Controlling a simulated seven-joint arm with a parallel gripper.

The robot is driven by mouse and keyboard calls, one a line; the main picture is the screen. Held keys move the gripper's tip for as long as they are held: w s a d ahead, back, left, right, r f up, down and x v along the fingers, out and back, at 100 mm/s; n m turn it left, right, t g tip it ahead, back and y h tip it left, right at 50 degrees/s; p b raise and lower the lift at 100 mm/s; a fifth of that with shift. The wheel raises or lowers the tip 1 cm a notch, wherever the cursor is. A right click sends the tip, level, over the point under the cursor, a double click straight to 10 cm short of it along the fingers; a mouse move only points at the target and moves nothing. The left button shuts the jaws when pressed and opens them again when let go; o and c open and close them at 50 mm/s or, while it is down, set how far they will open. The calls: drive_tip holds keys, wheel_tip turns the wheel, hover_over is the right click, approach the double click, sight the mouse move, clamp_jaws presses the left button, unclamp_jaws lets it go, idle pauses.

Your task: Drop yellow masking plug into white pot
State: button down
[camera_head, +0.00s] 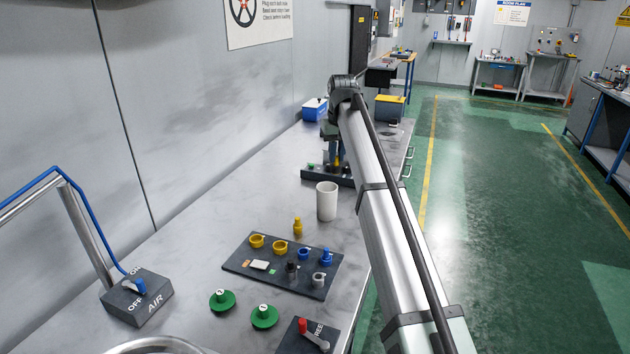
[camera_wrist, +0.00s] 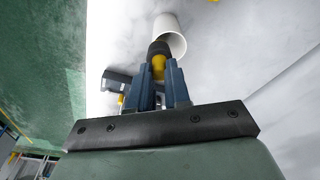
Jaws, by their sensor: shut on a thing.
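My gripper (camera_wrist: 160,72) is shut on a yellow plug (camera_wrist: 158,66) with a dark far end. In the wrist view this dark end overlaps the rim of the white pot (camera_wrist: 174,42); I cannot tell its exact height over the pot. In the head view the white pot (camera_head: 327,203) stands upright on the grey bench, and my arm comes down just behind it. Another yellow, bottle-shaped piece (camera_head: 297,227) stands on the bench in front of the pot.
A dark board (camera_head: 240,262) with yellow, blue and grey pieces lies nearer. Two green knobs (camera_head: 222,300) and an air switch box (camera_head: 137,297) are at the front. A dark fixture (camera_head: 314,174) stands behind the pot. Bench left of the pot is clear.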

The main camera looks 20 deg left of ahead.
drive_tip(key=w, duration=0.1)
drive_tip(key=w+a+r+n, duration=0.2)
drive_tip(key=shift+w, duration=0.1)
drive_tip(key=shift+f, duration=2.9)
drive_tip(key=c, duration=1)
unclamp_jaws()
drive_tip(key=shift+r, duration=0.15)
wheel_tip(320, 180, up, 14)
drive_tip(key=s+d, duration=0.1)
drive_tip(key=shift+s+d+f, duration=0.2)
drive_tip(key=shift+d+f, duration=0.05)
